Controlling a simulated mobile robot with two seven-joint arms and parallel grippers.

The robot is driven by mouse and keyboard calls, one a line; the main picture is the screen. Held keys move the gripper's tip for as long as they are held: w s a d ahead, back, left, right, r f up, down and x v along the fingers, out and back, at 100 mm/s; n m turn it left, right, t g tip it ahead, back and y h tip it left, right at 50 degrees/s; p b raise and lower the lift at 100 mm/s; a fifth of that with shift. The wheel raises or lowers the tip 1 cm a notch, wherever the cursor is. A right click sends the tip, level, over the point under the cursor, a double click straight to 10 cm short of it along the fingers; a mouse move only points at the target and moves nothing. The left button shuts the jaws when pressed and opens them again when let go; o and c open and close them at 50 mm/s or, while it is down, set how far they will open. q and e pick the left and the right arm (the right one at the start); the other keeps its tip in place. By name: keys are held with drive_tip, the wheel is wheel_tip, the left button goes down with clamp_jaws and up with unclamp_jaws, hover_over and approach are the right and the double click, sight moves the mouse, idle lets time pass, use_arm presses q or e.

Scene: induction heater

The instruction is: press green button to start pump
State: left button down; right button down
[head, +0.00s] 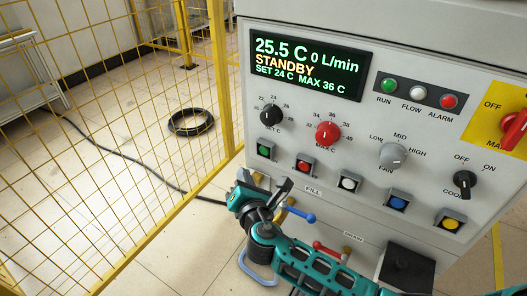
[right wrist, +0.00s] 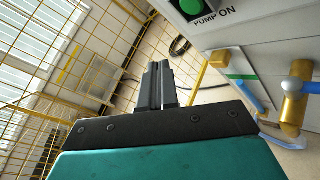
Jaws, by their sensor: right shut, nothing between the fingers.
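The green button (head: 265,150) is a small square push button at the left end of the button row on the light grey control panel. It also shows at the top edge of the right wrist view (right wrist: 190,6), above the words PUMP ON, partly cut off. My right gripper (head: 244,178) is just below the green button in the head view, apart from it. In the right wrist view its two dark fingers (right wrist: 157,68) are together and empty, with the button up and to their right. The display (head: 306,64) reads STANDBY and 0 L/min. My left gripper is not in view.
Red (head: 305,166), white (head: 348,182), blue (head: 397,200) and yellow (head: 449,221) buttons continue the row. Blue (head: 298,216) and red (head: 330,249) valve handles sit low, near my right arm. A yellow mesh fence (head: 130,130) stands left. A black hose coil (head: 191,122) lies on the floor.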

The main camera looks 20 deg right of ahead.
drive_tip(key=w+d, duration=0.3)
drive_tip(key=d, duration=0.2)
drive_tip(key=shift+w, duration=0.4)
idle(1.8)
drive_tip(key=shift+w+d, duration=0.25)
drive_tip(key=shift+w+d, duration=0.35)
drive_tip(key=shift+d, duration=0.1)
idle(0.9)
drive_tip(key=shift+s+a+r, duration=0.1)
drive_tip(key=shift+s+a, duration=0.5)
drive_tip(key=shift+a, duration=0.1)
drive_tip(key=shift+a, duration=0.1)
drive_tip(key=shift+s+a+p, duration=0.2)
drive_tip(key=shift+s+a, duration=0.6)
drive_tip(key=shift+a, duration=0.2)
drive_tip(key=shift+s+a+p, duration=0.2)
drive_tip(key=shift+s+a, duration=0.55)
drive_tip(key=shift+a, duration=0.2)
